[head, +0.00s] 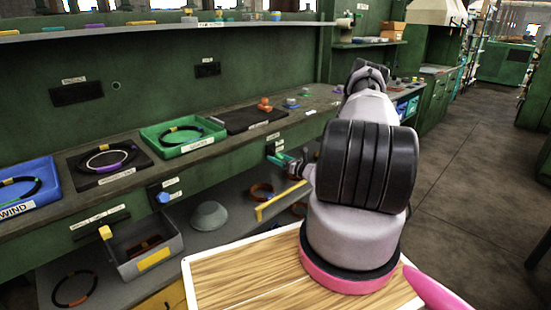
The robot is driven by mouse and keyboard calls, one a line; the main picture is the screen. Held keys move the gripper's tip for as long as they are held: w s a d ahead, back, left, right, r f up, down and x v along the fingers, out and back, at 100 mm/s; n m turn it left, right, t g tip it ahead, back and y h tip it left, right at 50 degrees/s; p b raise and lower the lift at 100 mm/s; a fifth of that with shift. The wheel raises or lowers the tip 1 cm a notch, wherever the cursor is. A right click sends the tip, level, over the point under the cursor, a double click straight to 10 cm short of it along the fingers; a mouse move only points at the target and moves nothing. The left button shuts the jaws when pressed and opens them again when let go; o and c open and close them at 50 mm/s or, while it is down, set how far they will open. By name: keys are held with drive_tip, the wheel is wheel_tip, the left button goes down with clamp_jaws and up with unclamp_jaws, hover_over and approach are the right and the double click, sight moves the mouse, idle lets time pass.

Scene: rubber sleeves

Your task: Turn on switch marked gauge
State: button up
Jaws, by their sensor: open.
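Two switch plates are on the green front below the worktop. One has a blue knob (162,198) with small white labels (171,182) beside it. The other switch plate (272,149) is farther right, with small labels (274,136) near it. The lettering is too small to read, so I cannot tell which switch is marked gauge. My gripper (285,160) is open, close to the right switch plate and partly hidden by my arm. I cannot tell whether it touches the switch.
A blue tray (54,172), a black mat (78,180) and a green tray (216,142) lie on the worktop. Below are a grey bin (174,226), a grey dome (210,215) and a yellow bar (280,200). Open floor (465,190) lies to the right.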

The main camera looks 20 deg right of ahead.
drive_tip(key=shift+w+a, duration=0.25)
drive_tip(key=shift+w, duration=0.25)
clamp_jaws()
drive_tip(key=shift+r, duration=0.1)
drive_tip(key=g, duration=0.2)
drive_tip(key=r+g+h, duration=0.1)
drive_tip(key=shift+s+g+h, duration=0.2)
drive_tip(key=shift+g+h, duration=0.1)
drive_tip(key=shift+g, duration=0.1)
drive_tip(key=shift+s+d+r+g+h, duration=0.1)
drive_tip(key=shift+r+g+h, duration=0.2)
drive_tip(key=shift+g, duration=0.55)
drive_tip(key=shift+s+d+r+g+h, duration=0.15)
drive_tip(key=shift+g+h, duration=0.15)
drive_tip(key=shift+g, duration=0.55)
drive_tip(key=shift+w+a, duration=0.1)
unclamp_jaws()
